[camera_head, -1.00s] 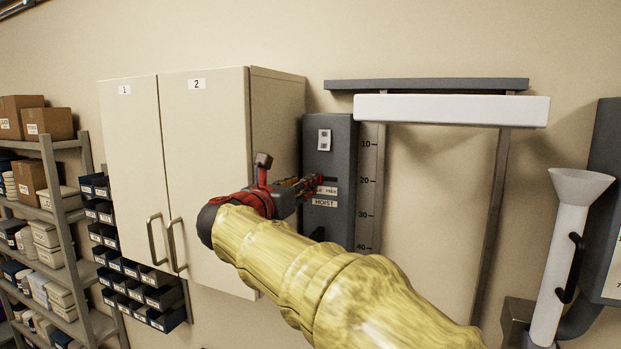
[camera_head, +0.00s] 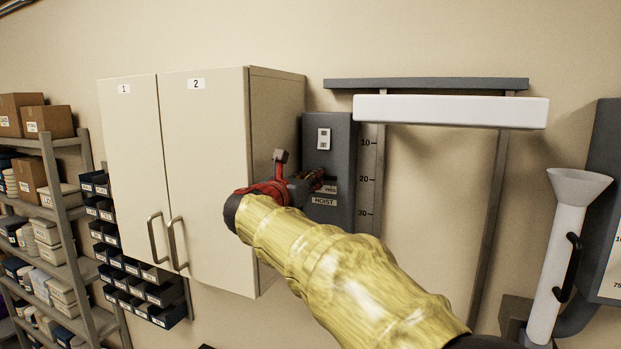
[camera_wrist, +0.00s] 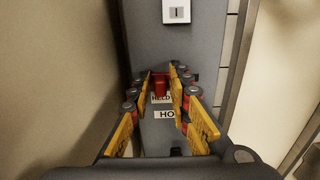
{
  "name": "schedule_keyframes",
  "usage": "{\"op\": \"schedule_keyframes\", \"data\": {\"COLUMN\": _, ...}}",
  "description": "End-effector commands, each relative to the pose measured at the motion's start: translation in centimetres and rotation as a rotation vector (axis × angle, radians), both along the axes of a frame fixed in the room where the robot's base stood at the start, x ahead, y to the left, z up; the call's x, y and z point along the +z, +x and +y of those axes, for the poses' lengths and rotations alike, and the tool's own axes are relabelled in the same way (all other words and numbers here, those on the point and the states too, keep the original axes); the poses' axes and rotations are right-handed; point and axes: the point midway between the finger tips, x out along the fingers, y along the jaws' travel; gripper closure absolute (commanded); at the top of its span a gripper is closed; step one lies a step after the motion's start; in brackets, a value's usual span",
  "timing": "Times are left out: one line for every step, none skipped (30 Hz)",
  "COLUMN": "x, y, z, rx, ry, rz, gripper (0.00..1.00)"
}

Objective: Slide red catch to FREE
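In the head view my gripper (camera_head: 318,181) reaches the front of the panel (camera_head: 341,145) and hides the catch. The HOIST label (camera_head: 324,202) sits below the fingertips.
A beige two-door cabinet (camera_head: 205,140) stands close to the left of the panel. A marked scale (camera_head: 367,170) runs along the panel's right side. A white horizontal bar (camera_head: 450,111) lies to the upper right, and a white funnel tube (camera_head: 567,240) stands far right.

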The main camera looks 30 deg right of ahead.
Motion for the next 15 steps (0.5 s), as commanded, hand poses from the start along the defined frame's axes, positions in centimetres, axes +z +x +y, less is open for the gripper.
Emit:
{"op": "schedule_keyframes", "data": {"x": 0.01, "y": -0.01, "z": 0.01, "rx": 0.000, "ry": 0.000, "rz": 0.000, "gripper": 0.86}}
{"op": "schedule_keyframes", "data": {"x": 0.01, "y": -0.01, "z": 0.01, "rx": 0.000, "ry": 0.000, "rz": 0.000, "gripper": 0.87}}
{"op": "schedule_keyframes", "data": {"x": 0.01, "y": -0.01, "z": 0.01, "rx": 0.000, "ry": 0.000, "rz": 0.000, "gripper": 0.90}}
{"op": "schedule_keyframes", "data": {"x": 0.01, "y": -0.01, "z": 0.01, "rx": 0.000, "ry": 0.000, "rz": 0.000, "gripper": 0.91}}
{"op": "schedule_keyframes", "data": {"x": 0.01, "y": -0.01, "z": 0.01, "rx": 0.000, "ry": 0.000, "rz": 0.000, "gripper": 0.93}}
{"op": "schedule_keyframes", "data": {"x": 0.01, "y": -0.01, "z": 0.02, "rx": 0.000, "ry": 0.000, "rz": 0.000, "gripper": 0.95}}
{"op": "schedule_keyframes", "data": {"x": 0.01, "y": -0.01, "z": 0.02, "rx": 0.000, "ry": 0.000, "rz": 0.000, "gripper": 0.97}}
{"op": "schedule_keyframes", "data": {"x": 0.01, "y": -0.01, "z": 0.02, "rx": 0.000, "ry": 0.000, "rz": 0.000, "gripper": 0.99}}
{"op": "schedule_keyframes", "data": {"x": 0.02, "y": 0.00, "z": 0.02, "rx": 0.000, "ry": 0.000, "rz": 0.000, "gripper": 1.00}}
{"op": "schedule_keyframes", "data": {"x": 0.02, "y": 0.00, "z": 0.02, "rx": 0.000, "ry": 0.000, "rz": 0.000, "gripper": 1.00}}
{"op": "schedule_keyframes", "data": {"x": 0.02, "y": 0.00, "z": 0.02, "rx": 0.000, "ry": 0.000, "rz": 0.000, "gripper": 1.00}}
{"op": "schedule_keyframes", "data": {"x": 0.02, "y": 0.00, "z": 0.02, "rx": 0.000, "ry": 0.000, "rz": 0.000, "gripper": 1.00}}
{"op": "schedule_keyframes", "data": {"x": 0.02, "y": 0.00, "z": 0.02, "rx": 0.000, "ry": 0.000, "rz": 0.000, "gripper": 1.00}}
{"op": "schedule_keyframes", "data": {"x": 0.02, "y": 0.00, "z": 0.02, "rx": 0.000, "ry": 0.000, "rz": 0.000, "gripper": 1.00}}
{"op": "schedule_keyframes", "data": {"x": 0.02, "y": 0.00, "z": 0.02, "rx": 0.000, "ry": 0.000, "rz": 0.000, "gripper": 1.00}}
